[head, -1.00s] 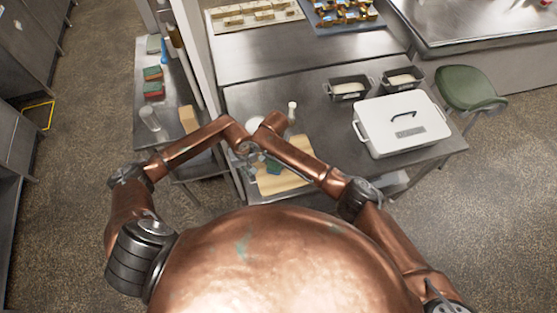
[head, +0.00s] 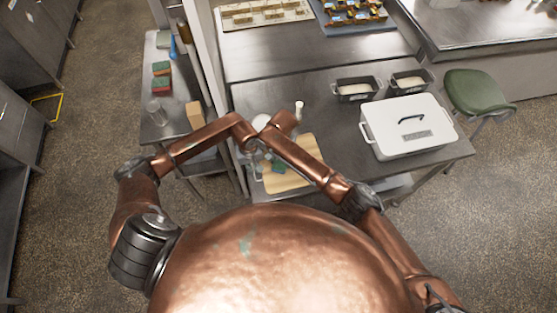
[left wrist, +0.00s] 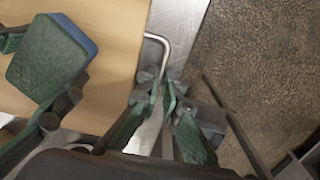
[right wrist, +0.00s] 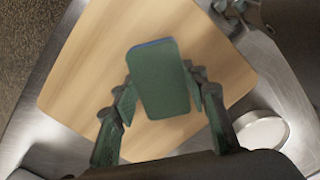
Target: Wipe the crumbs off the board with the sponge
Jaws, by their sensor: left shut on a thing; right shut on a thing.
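The wooden board (head: 302,172) lies on the metal table in front of me, partly hidden by my arms. It fills much of the right wrist view (right wrist: 90,70). My right gripper (right wrist: 160,95) is shut on the green sponge with a blue face (right wrist: 160,78), over the board; I cannot tell whether they touch. The sponge also shows in the left wrist view (left wrist: 48,58) and the head view (head: 279,167). My left gripper (left wrist: 168,95) is shut on a bent metal handle (left wrist: 162,48) at the board's edge. I cannot make out crumbs.
A round white dish (right wrist: 264,130) stands beside the board. A white lidded box (head: 408,130) and two dark tins (head: 357,88) stand to the right on the table. A side shelf at left holds more sponges (head: 161,68) and a glass (head: 156,112).

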